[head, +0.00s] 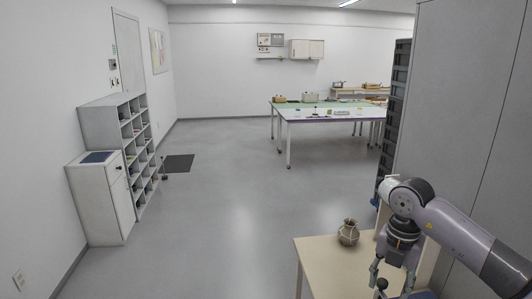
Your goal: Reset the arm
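My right arm comes in from the right edge in the head view, bent at a joint, with its gripper (392,288) pointing down over the near table (322,262). My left gripper is not in view.
A tall grey cabinet (455,110) stands close behind my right arm. A grey cubby shelf (112,128) and white cabinet (98,200) line the left wall. A long worktable (325,115) stands farther back.

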